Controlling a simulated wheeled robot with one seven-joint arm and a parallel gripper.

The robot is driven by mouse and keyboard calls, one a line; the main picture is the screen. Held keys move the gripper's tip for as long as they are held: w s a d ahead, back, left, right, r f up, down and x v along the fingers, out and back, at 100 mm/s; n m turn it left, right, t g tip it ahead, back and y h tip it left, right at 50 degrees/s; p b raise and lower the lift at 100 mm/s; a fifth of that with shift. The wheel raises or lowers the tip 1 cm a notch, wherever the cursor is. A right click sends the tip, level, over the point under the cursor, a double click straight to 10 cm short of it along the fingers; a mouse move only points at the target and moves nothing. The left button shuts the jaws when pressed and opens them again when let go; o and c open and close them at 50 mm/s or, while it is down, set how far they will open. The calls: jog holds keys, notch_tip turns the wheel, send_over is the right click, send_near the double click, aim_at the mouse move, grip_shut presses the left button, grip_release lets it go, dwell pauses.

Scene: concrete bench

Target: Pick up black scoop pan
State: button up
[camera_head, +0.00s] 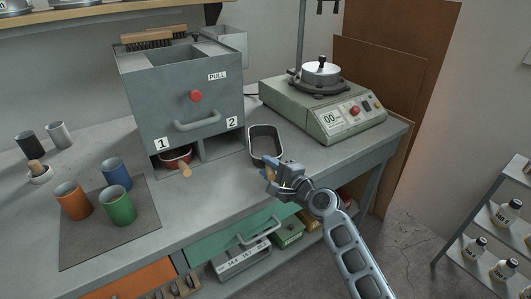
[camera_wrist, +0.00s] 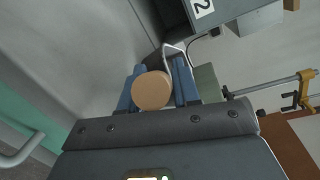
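The black scoop pan (camera_head: 266,131) is a dark rectangular pan with rounded corners, right of the grey cabinet in the head view. I cannot tell whether it rests on the bench or is slightly above it. My gripper (camera_head: 270,170) is at the pan's near side. In the wrist view the round wooden end of the pan's handle (camera_wrist: 152,91) sits between the blue fingers of my gripper (camera_wrist: 160,84), which appear closed against it. Part of the pan's rim (camera_wrist: 176,47) shows beyond. The fingers' contact faces are hidden by the handle end.
The grey cabinet (camera_head: 185,88) stands left of the pan, with a red scoop (camera_head: 176,156) in slot 1. A green hotplate device (camera_head: 337,119) stands to the right. Orange, blue and green cups (camera_head: 119,208) stand on a dark mat (camera_head: 93,246). The front bench (camera_head: 208,205) is clear.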

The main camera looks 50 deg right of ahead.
grip_shut()
jog(key=shift+r, duration=0.1)
